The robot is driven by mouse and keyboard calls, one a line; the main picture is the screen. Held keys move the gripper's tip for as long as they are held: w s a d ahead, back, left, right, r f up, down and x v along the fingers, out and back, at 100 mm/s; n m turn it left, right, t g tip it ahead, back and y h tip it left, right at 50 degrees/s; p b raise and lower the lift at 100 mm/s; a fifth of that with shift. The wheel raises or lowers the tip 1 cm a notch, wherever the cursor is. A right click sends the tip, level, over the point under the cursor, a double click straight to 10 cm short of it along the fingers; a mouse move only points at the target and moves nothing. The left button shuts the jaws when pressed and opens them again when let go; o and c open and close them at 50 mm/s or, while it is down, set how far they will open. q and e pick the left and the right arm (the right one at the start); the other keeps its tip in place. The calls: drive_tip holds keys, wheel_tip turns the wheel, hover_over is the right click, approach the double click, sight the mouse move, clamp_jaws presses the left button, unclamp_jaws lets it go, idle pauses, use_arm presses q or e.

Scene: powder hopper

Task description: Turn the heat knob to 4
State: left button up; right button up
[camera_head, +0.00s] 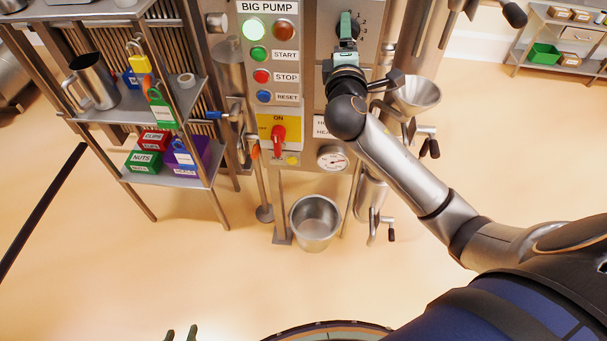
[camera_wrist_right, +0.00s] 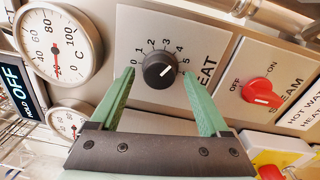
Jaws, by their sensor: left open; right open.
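My right gripper (camera_wrist_right: 160,75) is open, one green finger on each side of the knob with gaps. In the head view my right gripper (camera_head: 346,38) is over the dial and hides most of the knob. My left gripper (camera_head: 181,334) is open and empty at the bottom edge, far from the panel.
A red STEAM knob (camera_wrist_right: 263,93) is right of the heat plate. Round gauges (camera_wrist_right: 58,42) are on its left. In the head view, START (camera_head: 258,54), STOP (camera_head: 262,76) and RESET (camera_head: 264,96) buttons are left of the dial. A shelf (camera_head: 190,100) stands further left.

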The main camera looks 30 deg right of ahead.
drive_tip(key=s+a+n+p, duration=0.3)
drive_tip(key=s+a+n, duration=0.3)
drive_tip(key=s+n, duration=0.65)
drive_tip(key=s+a+f+m+g+y, duration=0.1)
drive_tip(key=a+f+m+g+y, duration=0.1)
drive_tip(key=f, duration=0.7)
drive_tip(key=s+a+f+m+g+y+b, duration=0.1)
drive_tip(key=a+f+m+y, duration=0.3)
drive_tip(key=f, duration=0.5)
drive_tip(key=s+a+f+m+g+y, duration=0.1)
drive_tip(key=a+f+m+y, duration=0.3)
drive_tip(key=f, duration=0.5)
drive_tip(key=shift+s+a+g+b, duration=0.35)
drive_tip(key=shift+s+a+g, duration=0.1)
drive_tip(key=shift+g, duration=0.35)
drive_tip(key=shift+m, duration=0.25)
